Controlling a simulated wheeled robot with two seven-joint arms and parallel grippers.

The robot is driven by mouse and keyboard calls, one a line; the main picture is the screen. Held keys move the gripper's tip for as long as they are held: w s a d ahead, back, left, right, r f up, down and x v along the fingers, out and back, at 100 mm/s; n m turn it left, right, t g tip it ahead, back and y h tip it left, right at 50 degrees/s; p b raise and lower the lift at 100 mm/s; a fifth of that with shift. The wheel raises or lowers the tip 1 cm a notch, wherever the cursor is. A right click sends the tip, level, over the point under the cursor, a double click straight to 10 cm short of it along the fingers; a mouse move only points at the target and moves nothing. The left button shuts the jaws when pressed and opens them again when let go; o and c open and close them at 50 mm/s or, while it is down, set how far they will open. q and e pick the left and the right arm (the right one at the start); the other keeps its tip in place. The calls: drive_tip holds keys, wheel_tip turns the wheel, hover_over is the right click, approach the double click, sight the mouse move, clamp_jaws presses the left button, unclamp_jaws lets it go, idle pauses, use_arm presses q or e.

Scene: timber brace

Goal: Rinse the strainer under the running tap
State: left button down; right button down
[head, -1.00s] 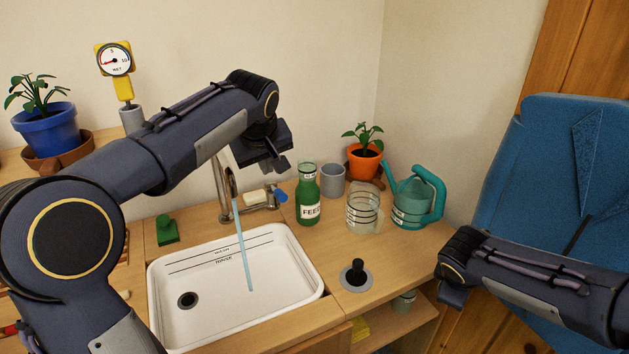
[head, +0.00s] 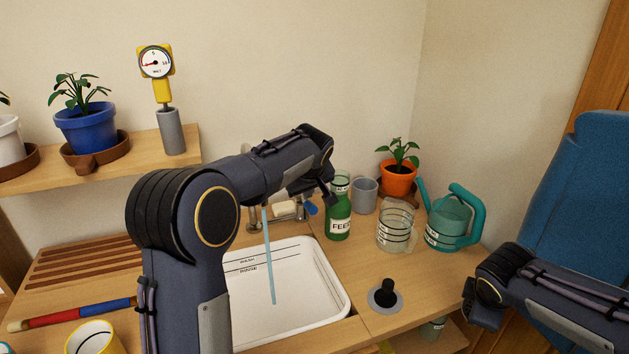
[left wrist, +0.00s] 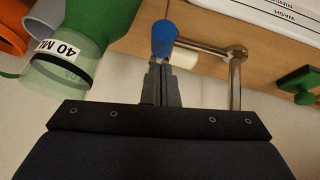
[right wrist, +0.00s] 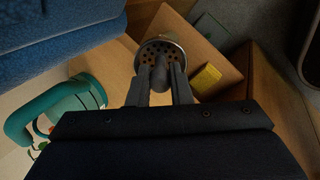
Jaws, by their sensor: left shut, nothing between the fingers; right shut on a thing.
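The tap (head: 254,215) stands behind the white sink (head: 318,285), mostly hidden by my left arm. A blue stream of water (head: 269,260) falls into the sink. The tap's blue handle (head: 311,208) also shows in the left wrist view (left wrist: 163,38). My left gripper (left wrist: 161,68) is shut and empty, its tips right at the blue handle; I cannot tell whether they touch. The strainer, a round metal disc with holes (right wrist: 176,47), shows in the right wrist view. My right gripper (right wrist: 160,82) is shut on its knob, away from the sink at the right.
A green bottle (head: 339,222), grey cup (head: 365,195), clear jug (head: 394,232), teal watering can (head: 452,222) and orange pot (head: 398,180) stand right of the tap. A black knob on a grey disc (head: 385,294) is on the counter. A blue chair-like form (head: 585,205) is at the right.

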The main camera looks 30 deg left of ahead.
sight(310, 208)
use_arm(q)
drive_tip(key=shift+d+f, duration=0.15)
drive_tip(key=shift+f, duration=0.4)
use_arm(e)
drive_tip(key=shift+f, duration=0.1)
